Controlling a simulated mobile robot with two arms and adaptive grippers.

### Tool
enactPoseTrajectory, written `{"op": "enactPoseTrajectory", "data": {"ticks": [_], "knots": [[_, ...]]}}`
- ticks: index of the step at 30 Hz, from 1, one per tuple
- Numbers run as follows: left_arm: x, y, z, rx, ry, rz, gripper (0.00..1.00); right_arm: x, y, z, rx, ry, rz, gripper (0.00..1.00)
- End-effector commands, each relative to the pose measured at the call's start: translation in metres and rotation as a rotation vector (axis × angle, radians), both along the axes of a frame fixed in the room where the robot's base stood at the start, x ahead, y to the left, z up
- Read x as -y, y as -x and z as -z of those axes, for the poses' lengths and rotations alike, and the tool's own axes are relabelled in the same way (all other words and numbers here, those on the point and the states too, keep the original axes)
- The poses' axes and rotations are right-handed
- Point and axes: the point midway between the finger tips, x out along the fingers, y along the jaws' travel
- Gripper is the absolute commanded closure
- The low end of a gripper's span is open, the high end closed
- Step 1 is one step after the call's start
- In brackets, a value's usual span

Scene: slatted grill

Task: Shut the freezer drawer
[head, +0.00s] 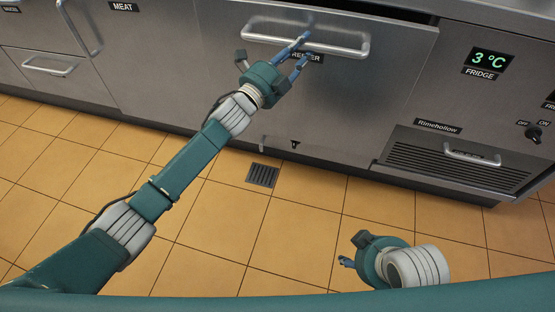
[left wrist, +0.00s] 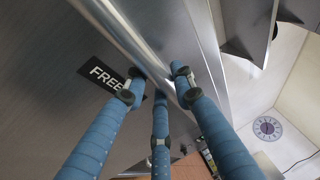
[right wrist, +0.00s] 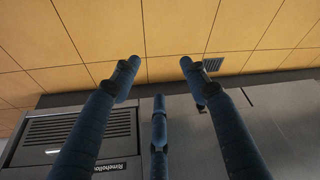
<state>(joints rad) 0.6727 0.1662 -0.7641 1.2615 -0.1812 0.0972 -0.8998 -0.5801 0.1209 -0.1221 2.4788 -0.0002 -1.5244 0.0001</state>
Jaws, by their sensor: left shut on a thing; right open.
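The freezer drawer (head: 385,60) is a wide brushed-metal front at the top of the head view. A dark gap shows along its top edge at the right, so it stands a little open. Its bar handle (head: 345,50) runs across the upper front, above a partly hidden FREEZER label. My left gripper (head: 303,45) is shut on the handle. In the left wrist view its blue fingers straddle the bar (left wrist: 130,38), with the label (left wrist: 103,75) beside them. My right gripper (head: 350,252) is open and empty, low over the floor. In the right wrist view its fingers (right wrist: 157,72) are spread.
A fridge panel (head: 488,60) reading 3 °C is right of the drawer, above a vent grille (head: 455,163) with a handle. A MEAT door (head: 150,50) and a small drawer (head: 50,65) are at left. The tiled floor is clear, with a flush drain (head: 262,175).

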Motion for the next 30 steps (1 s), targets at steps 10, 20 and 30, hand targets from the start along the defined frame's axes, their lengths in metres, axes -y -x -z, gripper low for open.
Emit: {"op": "enactPoseTrajectory", "data": {"ticks": [10, 20, 30], "knots": [[0.003, -0.01, 0.0, 0.0, 0.001, 0.0, 1.0, -0.006, -0.024, -0.003, 0.084, -0.016, -0.008, 0.55], [0.003, -0.01, 0.0, -0.001, 0.001, 0.0, 1.0, -0.007, -0.026, -0.005, 0.09, -0.018, -0.007, 0.55], [0.005, -0.015, 0.0, -0.001, 0.002, 0.0, 1.0, -0.013, -0.039, -0.007, 0.15, -0.035, -0.011, 0.55]]}}
